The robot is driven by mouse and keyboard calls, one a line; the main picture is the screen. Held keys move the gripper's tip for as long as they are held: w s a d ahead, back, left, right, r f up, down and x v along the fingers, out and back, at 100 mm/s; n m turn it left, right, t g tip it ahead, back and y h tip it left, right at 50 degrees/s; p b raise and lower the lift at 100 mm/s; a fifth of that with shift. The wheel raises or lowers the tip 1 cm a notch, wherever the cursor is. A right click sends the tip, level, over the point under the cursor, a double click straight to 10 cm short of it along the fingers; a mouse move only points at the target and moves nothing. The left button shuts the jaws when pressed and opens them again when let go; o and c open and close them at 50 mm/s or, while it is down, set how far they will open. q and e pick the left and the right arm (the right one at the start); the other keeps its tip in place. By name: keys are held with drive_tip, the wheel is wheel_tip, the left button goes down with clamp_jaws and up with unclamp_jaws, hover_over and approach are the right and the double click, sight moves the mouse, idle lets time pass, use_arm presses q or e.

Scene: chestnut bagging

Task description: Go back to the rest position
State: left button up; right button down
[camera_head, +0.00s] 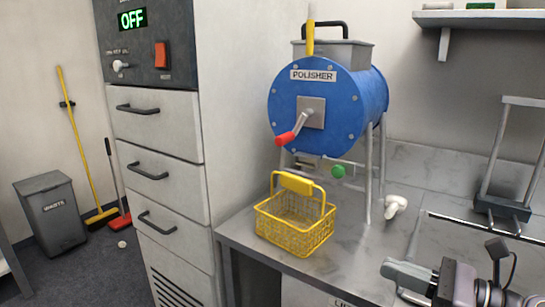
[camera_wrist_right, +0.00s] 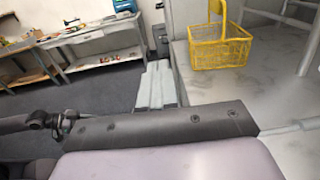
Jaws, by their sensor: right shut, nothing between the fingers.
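My right gripper (camera_head: 392,272) is at the lower right of the head view, in front of the counter. It is shut and empty. Its closed fingers (camera_wrist_right: 157,84) also show in the right wrist view, pointing away from the camera. A yellow wire basket (camera_head: 296,226) stands upright on the counter, to the left of the gripper and apart from it. The basket (camera_wrist_right: 220,52) shows at the upper right of the wrist view. My left gripper is not in view.
The blue polisher (camera_head: 325,100) stands behind the basket on metal legs. A white fitting (camera_head: 395,206) lies right of it. A metal rack (camera_head: 503,210) is farther right. The drawer cabinet (camera_head: 155,130) is at left. A workbench (camera_wrist_right: 90,36) with small items stands across the floor.

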use_arm(q)
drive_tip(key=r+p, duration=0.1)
drive_tip(key=p, duration=0.1)
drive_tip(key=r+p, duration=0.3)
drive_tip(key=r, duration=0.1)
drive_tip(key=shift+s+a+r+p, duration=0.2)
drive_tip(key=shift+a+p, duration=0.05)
drive_tip(key=shift+p, duration=0.15)
use_arm(e)
drive_tip(key=s+f+n+h, duration=0.6)
drive_tip(key=s+f+n, duration=0.2)
drive_tip(key=f+n, duration=0.5)
drive_tip(key=s+f+n+h, duration=0.6)
drive_tip(key=s+f+n, duration=0.3)
drive_tip(key=f+n, duration=0.5)
drive_tip(key=shift+a, duration=0.15)
